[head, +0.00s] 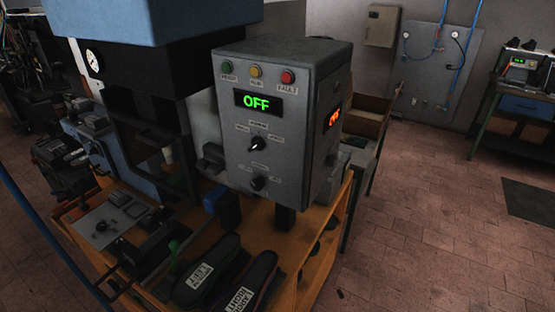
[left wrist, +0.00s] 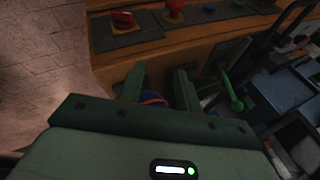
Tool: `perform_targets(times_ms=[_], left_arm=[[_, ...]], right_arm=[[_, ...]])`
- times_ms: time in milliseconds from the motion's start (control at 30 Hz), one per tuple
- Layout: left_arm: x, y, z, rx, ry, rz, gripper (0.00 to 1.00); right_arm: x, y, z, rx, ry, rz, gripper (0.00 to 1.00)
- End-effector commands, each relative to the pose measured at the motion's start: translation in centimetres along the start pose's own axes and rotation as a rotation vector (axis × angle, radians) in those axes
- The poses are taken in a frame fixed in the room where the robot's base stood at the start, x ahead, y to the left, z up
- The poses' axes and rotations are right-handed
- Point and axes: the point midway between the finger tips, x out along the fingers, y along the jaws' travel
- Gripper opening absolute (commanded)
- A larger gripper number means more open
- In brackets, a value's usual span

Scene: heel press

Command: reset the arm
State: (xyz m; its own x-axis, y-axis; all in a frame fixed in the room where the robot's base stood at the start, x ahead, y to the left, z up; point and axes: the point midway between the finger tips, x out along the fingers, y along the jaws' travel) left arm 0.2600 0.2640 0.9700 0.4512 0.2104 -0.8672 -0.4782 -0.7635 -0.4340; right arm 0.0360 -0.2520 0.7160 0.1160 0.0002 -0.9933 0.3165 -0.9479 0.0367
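My left gripper (left wrist: 160,78) shows in the left wrist view with its two dark green fingers apart. A blue and orange thing (left wrist: 153,97) shows in the gap between the fingers. I cannot tell whether it touches them. I cannot make out the left gripper in the head view, and my right gripper is in neither view.
A blue-topped press (head: 150,20) rises behind the bench at left. The tiled floor (head: 430,220) at right is mostly clear.

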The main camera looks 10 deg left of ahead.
Motion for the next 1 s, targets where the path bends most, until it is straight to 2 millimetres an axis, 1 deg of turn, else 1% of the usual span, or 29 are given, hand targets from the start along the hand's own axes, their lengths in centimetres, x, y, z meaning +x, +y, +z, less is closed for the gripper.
perform_targets(times_ms=[33,67,100,167,200,267,300,367,400,500,600,633,733,1000], left_arm=[[4.1,3.0,1.7,-0.009,-0.016,0.041,0.34],[6.0,4.6,2.6,-0.019,-0.022,0.067,0.34],[8.6,6.9,4.0,-0.033,-0.033,0.101,0.34],[12.3,10.5,6.5,-0.059,-0.052,0.152,0.34],[14.5,12.8,8.3,-0.078,-0.067,0.185,0.34],[17.6,16.4,11.3,-0.110,-0.094,0.232,0.34],[19.3,18.7,13.4,-0.133,-0.112,0.260,0.34],[21.5,21.8,16.6,-0.169,-0.141,0.297,0.34],[22.5,23.7,18.6,-0.193,-0.161,0.317,0.34],[24.2,27.2,23.0,-0.244,-0.206,0.353,0.34],[24.7,29.3,25.9,-0.280,-0.237,0.371,0.34],[24.7,29.6,26.4,-0.288,-0.242,0.374,0.34],[24.6,30.2,27.3,-0.300,-0.252,0.378,0.34],[24.6,30.2,27.3,-0.300,-0.252,0.378,0.34]], right_arm=[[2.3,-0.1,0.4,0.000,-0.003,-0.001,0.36],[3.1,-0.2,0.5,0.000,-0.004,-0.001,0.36],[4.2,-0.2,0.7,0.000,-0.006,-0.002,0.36],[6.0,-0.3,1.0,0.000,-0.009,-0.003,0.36],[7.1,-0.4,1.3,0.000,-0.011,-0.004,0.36],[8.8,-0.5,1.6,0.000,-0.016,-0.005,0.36],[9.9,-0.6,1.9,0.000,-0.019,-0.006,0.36],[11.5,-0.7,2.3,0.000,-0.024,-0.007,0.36],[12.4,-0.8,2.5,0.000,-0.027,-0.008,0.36],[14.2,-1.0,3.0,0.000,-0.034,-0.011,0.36],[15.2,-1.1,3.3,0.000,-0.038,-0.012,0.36],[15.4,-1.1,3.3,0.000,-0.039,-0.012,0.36],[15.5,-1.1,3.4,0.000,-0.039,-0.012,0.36],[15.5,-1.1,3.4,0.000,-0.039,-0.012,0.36]])
